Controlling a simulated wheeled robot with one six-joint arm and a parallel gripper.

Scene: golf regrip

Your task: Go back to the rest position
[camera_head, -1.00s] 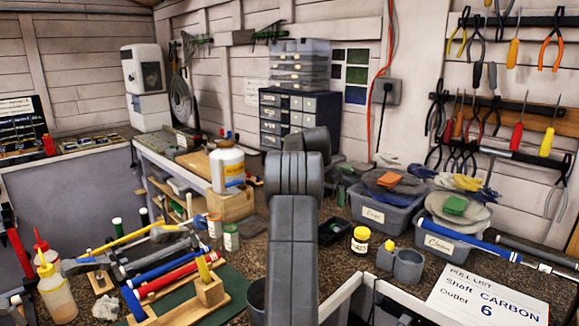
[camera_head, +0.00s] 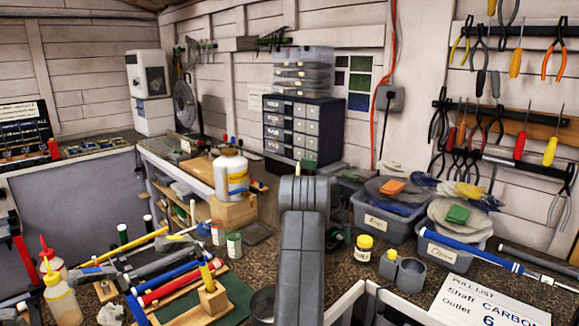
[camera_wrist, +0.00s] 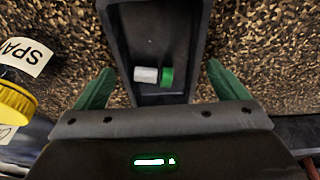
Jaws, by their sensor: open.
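My gripper (camera_wrist: 160,72) shows in the wrist view with its two green fingers spread wide apart and nothing between them. Below it is a dark, narrow tray (camera_wrist: 117,28) on the speckled bench top. A small white and green cylinder (camera_wrist: 153,76) lies on its side inside the tray. In the head view my grey arm stands in the middle of the picture and hides my gripper.
A yellow-lidded jar (camera_head: 363,248) stands right of my arm; a yellow lid (camera_wrist: 14,100) shows at the wrist view's left edge. Two labelled tubs (camera_head: 378,222) and grey cups (camera_head: 405,272) are further right. A white bottle (camera_head: 231,174), clubs and a wooden stand (camera_head: 211,298) are left.

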